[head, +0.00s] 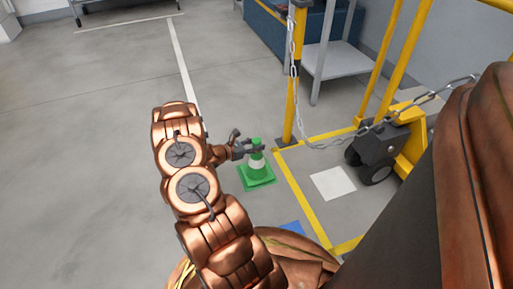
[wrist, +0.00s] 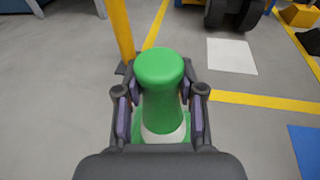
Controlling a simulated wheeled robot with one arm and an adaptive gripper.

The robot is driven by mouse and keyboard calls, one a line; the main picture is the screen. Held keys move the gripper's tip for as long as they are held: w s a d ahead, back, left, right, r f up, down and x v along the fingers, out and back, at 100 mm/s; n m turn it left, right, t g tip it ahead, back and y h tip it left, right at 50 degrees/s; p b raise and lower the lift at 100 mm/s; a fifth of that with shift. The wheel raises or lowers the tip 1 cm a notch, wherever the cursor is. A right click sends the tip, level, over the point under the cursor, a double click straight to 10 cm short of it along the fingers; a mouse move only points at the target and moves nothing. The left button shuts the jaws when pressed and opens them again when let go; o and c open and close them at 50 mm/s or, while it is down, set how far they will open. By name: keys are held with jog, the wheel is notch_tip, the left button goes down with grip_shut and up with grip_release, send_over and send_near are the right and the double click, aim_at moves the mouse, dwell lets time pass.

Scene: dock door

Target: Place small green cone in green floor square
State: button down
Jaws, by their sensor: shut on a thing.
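The small green cone (head: 257,166) has a white band and stands upright in the head view, left of the yellow floor line. My gripper (head: 250,149) is shut on its upper part from the left. In the wrist view the cone's rounded green top (wrist: 162,68) sits between both finger pads of my gripper (wrist: 162,108). Green shows around the foot of the cone in both views.
A yellow post (head: 295,75) with a chain (head: 325,144) stands just behind the cone. A white floor square (head: 333,183) lies right, inside the yellow lines, near a yellow-and-black wheeled machine (head: 385,145). A blue floor square (head: 293,228) is nearer. Floor at left is clear.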

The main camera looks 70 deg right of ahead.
jog(key=shift+f+p, duration=0.1)
jog(key=shift+p, duration=0.2)
jog(key=c, duration=0.7)
grip_release()
jog(key=shift+f, duration=0.1)
jog(key=p+v, duration=0.5)
jog(key=v, duration=0.6)
jog(key=w+a+r+m+t+y, duration=0.15)
jog(key=a+r+m+y, duration=0.4)
jog(key=a+r, duration=1.4)
jog(key=s+a+r+m+t+y, duration=0.1)
jog(key=s+a+r+y, duration=0.1)
jog(key=a, duration=0.7)
jog(key=s+a+r+m+t+y, duration=0.2)
jog(key=s+a+r, duration=0.3)
jog(key=a, duration=0.5)
jog(key=s+a+r+m+t+y, duration=0.2)
jog(key=s+a+r+y, duration=0.1)
jog(key=a, duration=0.6)
jog(key=shift+s+a+r, duration=0.15)
jog(key=shift+s+r, duration=0.15)
jog(key=shift+s, duration=0.35)
jog(key=shift+s+a+r, duration=0.1)
jog(key=shift+s+r, duration=0.25)
jog(key=shift+s, duration=0.35)
